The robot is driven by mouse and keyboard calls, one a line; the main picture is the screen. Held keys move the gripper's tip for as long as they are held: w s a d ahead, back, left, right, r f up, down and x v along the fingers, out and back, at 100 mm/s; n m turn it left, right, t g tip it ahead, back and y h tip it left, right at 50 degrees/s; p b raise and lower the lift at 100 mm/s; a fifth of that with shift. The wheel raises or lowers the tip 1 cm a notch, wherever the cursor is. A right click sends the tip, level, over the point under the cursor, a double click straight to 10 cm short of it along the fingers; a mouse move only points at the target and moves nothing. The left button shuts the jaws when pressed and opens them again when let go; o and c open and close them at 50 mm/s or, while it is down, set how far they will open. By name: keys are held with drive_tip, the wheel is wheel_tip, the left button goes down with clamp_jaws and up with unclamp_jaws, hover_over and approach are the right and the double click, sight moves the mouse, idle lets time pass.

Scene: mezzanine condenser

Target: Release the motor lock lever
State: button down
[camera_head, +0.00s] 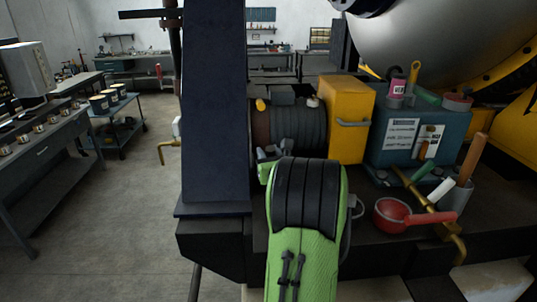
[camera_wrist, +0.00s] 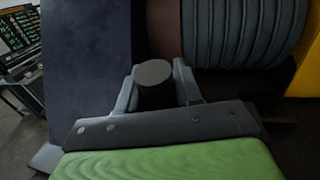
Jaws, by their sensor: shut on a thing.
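The grey ribbed motor (camera_head: 302,124) sits behind the dark blue column, with a rust-brown band at its left end. It also fills the upper right of the wrist view (camera_wrist: 240,30). My gripper (camera_head: 268,153) is in front of the motor's lower left. In the wrist view, its fingers (camera_wrist: 155,82) are shut around a short dark cylinder with a round grey end, which looks like the lock lever's grip (camera_wrist: 153,74). The rest of the lever is hidden behind the grip and my gripper. My green and black wrist covers part of the bench below the motor.
The dark blue column (camera_head: 213,100) stands close on the left. A yellow box (camera_head: 346,115) adjoins the motor on the right. A blue box (camera_head: 418,140), a red pan (camera_head: 392,213) and a brass pipe (camera_head: 428,207) lie farther right. Open floor (camera_head: 135,220) is at left.

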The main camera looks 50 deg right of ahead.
drive_tip(key=shift+a+f+b, duration=0.1)
drive_tip(key=shift+f+b, duration=0.1)
drive_tip(key=shift+b, duration=0.55)
drive_tip(key=t+b, duration=0.1)
drive_tip(key=b, duration=0.2)
drive_tip(key=shift+s+a+f+h, duration=0.25)
drive_tip(key=shift+s+h, duration=0.05)
drive_tip(key=shift+h, duration=0.1)
drive_tip(key=t+b, duration=0.1)
drive_tip(key=b, duration=0.3)
drive_tip(key=s+a+n+t+h+b, duration=0.1)
drive_tip(key=b, duration=0.3)
drive_tip(key=shift+s+a+f, duration=0.15)
drive_tip(key=shift+s+a, duration=0.05)
drive_tip(key=shift+a, duration=0.1)
drive_tip(key=shift+s+a+r+t+h+b, duration=0.2)
drive_tip(key=shift+a+t+h+b, duration=0.1)
drive_tip(key=shift+b, duration=0.8)
